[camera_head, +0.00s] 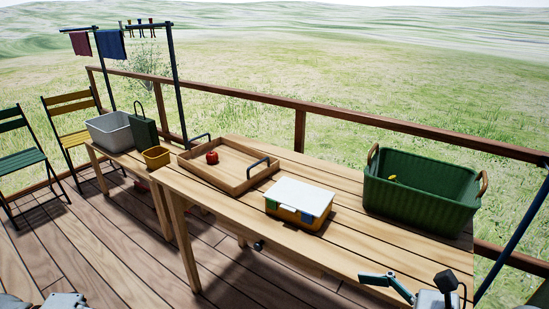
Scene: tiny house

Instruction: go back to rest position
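Grey parts of my own body show at the bottom left edge. No gripper fingers can be made out there, so my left gripper is not in view. At the bottom right, a teal jointed piece (388,284) and a grey part with a dark block (446,281) show at the table's front edge. They are cut off by the frame. I cannot tell whether they belong to my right gripper, and nothing is seen held there. The wooden table (345,252) stands in front of me.
The table bears a wooden tray (265,172) with a red apple (212,157), a white-lidded box (299,194) and a green basket (420,207) with something yellow inside. A lower table at left holds a grey bin (110,135).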

